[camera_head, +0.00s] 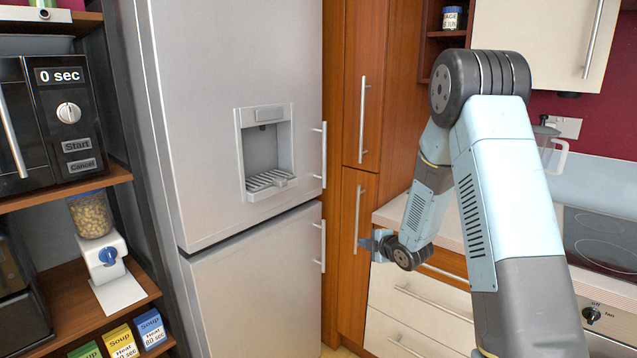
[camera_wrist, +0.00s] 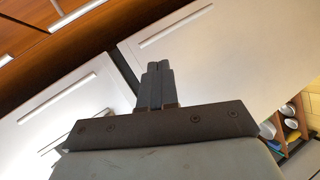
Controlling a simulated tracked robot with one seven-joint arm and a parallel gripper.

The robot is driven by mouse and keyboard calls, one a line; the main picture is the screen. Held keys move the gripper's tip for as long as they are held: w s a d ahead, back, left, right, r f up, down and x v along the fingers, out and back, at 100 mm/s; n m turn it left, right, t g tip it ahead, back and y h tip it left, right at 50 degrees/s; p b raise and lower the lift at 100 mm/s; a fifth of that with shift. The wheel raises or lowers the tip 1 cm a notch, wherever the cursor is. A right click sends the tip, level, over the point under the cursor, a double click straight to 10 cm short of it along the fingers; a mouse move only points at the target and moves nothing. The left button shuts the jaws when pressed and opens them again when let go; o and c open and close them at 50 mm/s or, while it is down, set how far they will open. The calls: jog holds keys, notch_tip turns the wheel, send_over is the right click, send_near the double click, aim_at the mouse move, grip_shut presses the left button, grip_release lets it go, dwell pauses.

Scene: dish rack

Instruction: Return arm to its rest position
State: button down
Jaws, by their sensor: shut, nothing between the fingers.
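My arm rises at the right of the head view and bends down toward the left. My gripper (camera_head: 370,245) is at its end, in front of the wooden cabinet and beside the counter's left end. In the wrist view my gripper (camera_wrist: 157,68) points up the picture with its two dark fingers pressed together and nothing between them. The silver fridge (camera_head: 255,270) stands to the left of the gripper, with a gap between them in the head view. Part of the counter is hidden behind my arm.
White drawers (camera_head: 420,300) sit below the counter, close to the gripper. A stove (camera_head: 600,240) is at the right. At the left, a shelf (camera_head: 95,315) holds a black microwave (camera_head: 50,120), a nut dispenser (camera_head: 100,250) and soup boxes (camera_head: 122,341).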

jog(key=s+d+r+m+g+h, duration=0.1)
jog(key=s+d+r+m+h, duration=0.15)
jog(key=s+r+m, duration=0.35)
jog(key=s+d+r+m+h, duration=0.1)
jog(key=s+d+r+h, duration=0.15)
jog(key=r, duration=0.45)
jog(key=s+d+r+m+g+h, duration=0.1)
jog(key=s+d+r+m, duration=0.3)
jog(key=s+r, duration=0.25)
jog(key=s+r+m+g, duration=0.1)
jog(key=s+r+m, duration=0.1)
jog(key=s, duration=0.7)
jog(key=s+r+m+g, duration=0.2)
jog(key=s+m, duration=0.2)
jog(key=s, duration=0.5)
jog(key=s+r+m+g, duration=0.1)
jog(key=s+r+m, duration=0.2)
jog(key=s, duration=0.7)
jog(key=shift+a+m, duration=0.25)
jog(key=shift+m, duration=0.25)
